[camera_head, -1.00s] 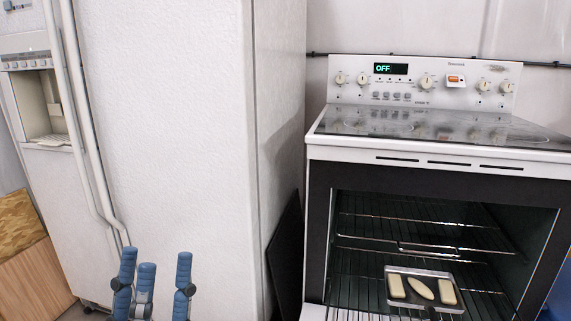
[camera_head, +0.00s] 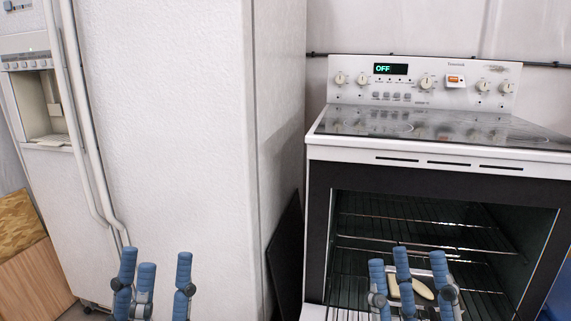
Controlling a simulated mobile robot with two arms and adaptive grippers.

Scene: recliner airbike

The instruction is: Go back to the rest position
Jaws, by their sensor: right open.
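My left gripper (camera_head: 155,280) is at the bottom left in front of the fridge, with its blue fingers spread apart and nothing between them. My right gripper (camera_head: 408,275) is at the bottom right in front of the open oven, fingers open and pointing up in the picture. Behind it, a metal tray (camera_head: 423,274) with pale pieces sits on an oven rack. The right fingers hide much of the tray; a pale oval piece (camera_head: 422,289) shows between them. The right gripper appears empty.
The white stove (camera_head: 440,160) has its oven open, with wire racks (camera_head: 365,243) inside, and its display reads OFF. A large white fridge (camera_head: 180,130) stands at left. A wooden box (camera_head: 30,265) is at the far left edge.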

